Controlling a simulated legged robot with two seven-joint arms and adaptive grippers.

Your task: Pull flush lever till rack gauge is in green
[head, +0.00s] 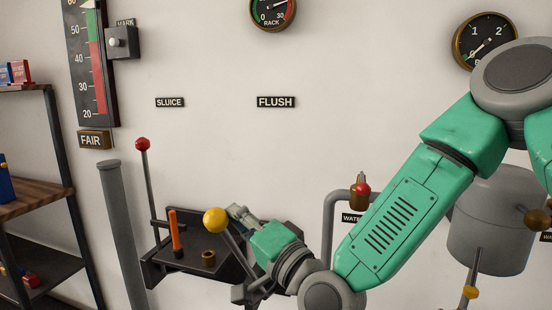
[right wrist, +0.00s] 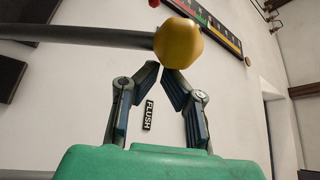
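The flush lever, with a yellow knob (head: 215,220) on a dark shaft, leans up and left below the FLUSH label (head: 276,102). The rack gauge (head: 272,11) is cut off at the top edge; it has green at left and red at right, and its reading is unclear. My right gripper (head: 239,212) is beside the knob, to its right. In the right wrist view its fingers (right wrist: 160,68) are bent in, tips almost together just below the yellow knob (right wrist: 182,43). No grip on the knob or shaft shows. My left gripper is not in view.
A red-knobbed lever (head: 143,144) stands left under the SLUICE label, with an orange handle (head: 176,233) nearby on the dark bracket. A grey post (head: 120,230) and shelves (head: 40,200) are farther left. A pipe with a red-topped valve (head: 361,190) is behind my right arm.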

